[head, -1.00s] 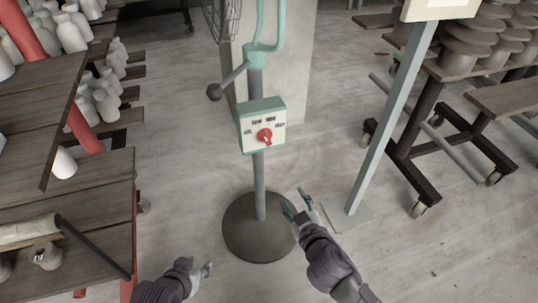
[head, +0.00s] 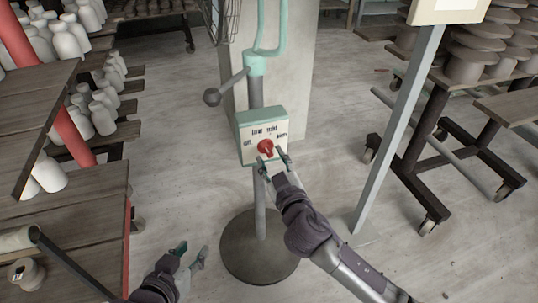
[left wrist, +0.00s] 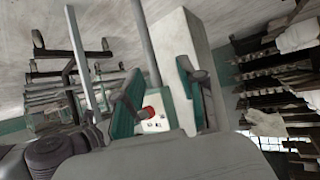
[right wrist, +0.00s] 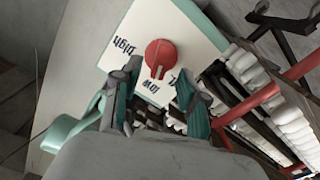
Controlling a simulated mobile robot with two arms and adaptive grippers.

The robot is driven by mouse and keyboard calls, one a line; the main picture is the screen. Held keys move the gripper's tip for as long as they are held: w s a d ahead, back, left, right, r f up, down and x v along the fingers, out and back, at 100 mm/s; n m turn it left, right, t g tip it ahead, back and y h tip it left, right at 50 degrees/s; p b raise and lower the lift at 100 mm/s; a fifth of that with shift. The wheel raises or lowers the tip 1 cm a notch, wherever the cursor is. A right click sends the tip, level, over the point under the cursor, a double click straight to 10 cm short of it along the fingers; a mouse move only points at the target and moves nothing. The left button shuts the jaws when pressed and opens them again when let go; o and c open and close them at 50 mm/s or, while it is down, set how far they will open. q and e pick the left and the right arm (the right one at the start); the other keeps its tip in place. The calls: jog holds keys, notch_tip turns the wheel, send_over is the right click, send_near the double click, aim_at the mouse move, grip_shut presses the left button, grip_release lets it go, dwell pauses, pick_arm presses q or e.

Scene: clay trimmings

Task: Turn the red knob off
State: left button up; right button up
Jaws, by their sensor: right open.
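The red knob (head: 266,147) sits on the white front of a green-edged control box (head: 247,141) on a grey post. In the right wrist view the red knob (right wrist: 160,56) shows a pale pointer line, with the words "high" and "low" printed near it. My right gripper (head: 272,160) is open just in front of and below the knob; its fingertips (right wrist: 156,85) stand either side of the knob's lower part, and contact cannot be told. My left gripper (head: 190,252) is open and empty, low at the left, well away from the box. The left wrist view shows the knob (left wrist: 148,112) between its fingers, in the distance.
A round dark base (head: 258,250) carries the post, and a lever with a ball end (head: 212,97) sticks out above the box. Shelves with white bottles (head: 70,40) stand at the left. A slanted grey sign post (head: 400,120) and wheeled racks (head: 430,170) are at the right.

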pick_arm(q)
jog(key=shift+w+d+r+t, duration=0.25)
jog(key=shift+w+r+t, duration=0.3)
jog(key=shift+r, duration=0.1)
pick_arm(e)
jog(key=shift+x, duration=1.2)
grip_shut()
jog(key=n+p, duration=0.1)
jog(key=n, duration=0.2)
jog(key=shift+a+n+p, duration=0.1)
jog(key=shift+n+p, duration=0.2)
jog(key=shift+p, duration=0.1)
jog(key=n+p, duration=0.1)
jog(key=n, duration=0.2)
jog(key=shift+n, duration=0.4)
pick_arm(q)
jog(key=s+a+f+g+y, duration=0.1)
jog(key=s+a+f+g, duration=0.1)
jog(key=s, duration=0.4)
jog(key=s+a+f+g+y+p, duration=0.1)
jog(key=s+a+f+g, duration=0.1)
jog(key=s+f+g, duration=0.2)
jog(key=shift+s+a+f+g, duration=0.2)
jog(key=shift+s+a+g, duration=0.1)
jog(key=shift+s+g, duration=1.25)
pick_arm(e)
jog(key=shift+s+a+f+n, duration=0.1)
jog(key=shift+f+n, duration=0.05)
jog(key=shift+n, duration=0.65)
